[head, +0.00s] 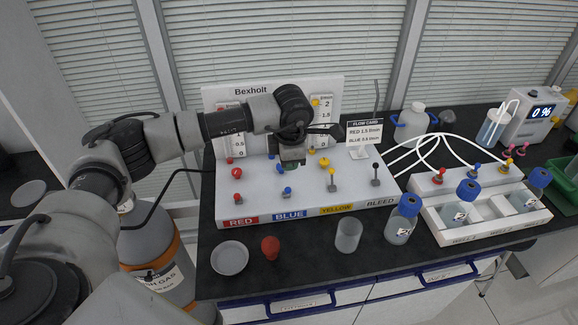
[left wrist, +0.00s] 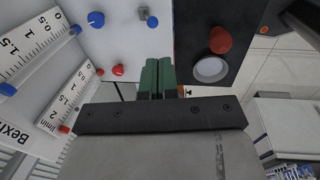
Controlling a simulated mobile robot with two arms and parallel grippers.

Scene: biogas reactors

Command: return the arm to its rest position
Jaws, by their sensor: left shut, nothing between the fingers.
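My left arm (head: 150,135) comes in from the left and reaches across the front of the white Bexholt gas panel (head: 215,205). My left gripper (head: 289,166) hangs at the end of this arm, in front of the panel's upright board and above its sloping face with the knobs. In the left wrist view its two green fingers (left wrist: 157,76) lie side by side, shut with nothing between them. Blue and red knobs of the panel show beyond the fingertips there. The arm hides part of the flow scales. My right gripper does not show.
On the black bench stand a grey dish (head: 230,258), a red stopper (head: 270,248), an empty beaker (head: 348,235) and a blue-capped bottle (head: 402,220). A white rack (head: 490,232) with bottles and tubes is at right. A gas cylinder (head: 150,250) stands left of the bench.

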